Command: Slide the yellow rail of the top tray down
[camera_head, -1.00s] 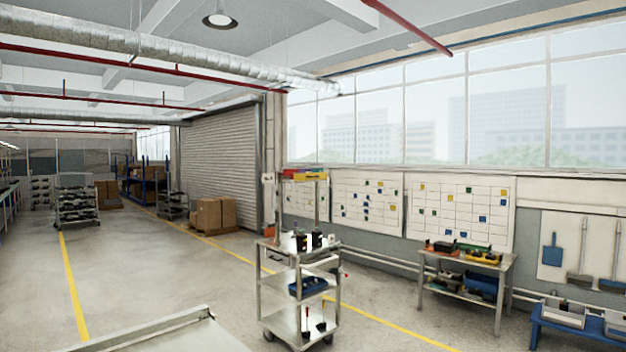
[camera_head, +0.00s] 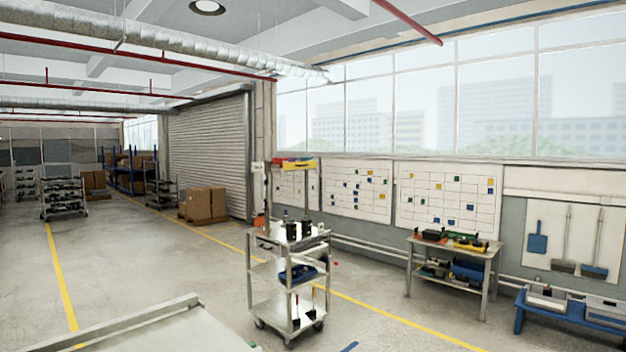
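A grey metal cart (camera_head: 263,238) with several shelves stands in the middle distance. Above it, on upright posts, is a small top piece with a yellow part (camera_head: 302,165) along its front and a red part (camera_head: 284,160) at its left. I cannot tell at this size whether the yellow part is the tray's rail. Dark items (camera_head: 297,230) stand on the cart's top shelf, and a blue bin (camera_head: 298,273) sits on the middle one. Neither of my grippers is in view.
A pale metal surface with a raised edge (camera_head: 130,325) fills the near lower left. A workbench (camera_head: 460,251) with bins stands to the right, and a blue bench (camera_head: 570,316) farther right. Cardboard boxes (camera_head: 205,205) stand by the shutter. Floor between is mostly clear.

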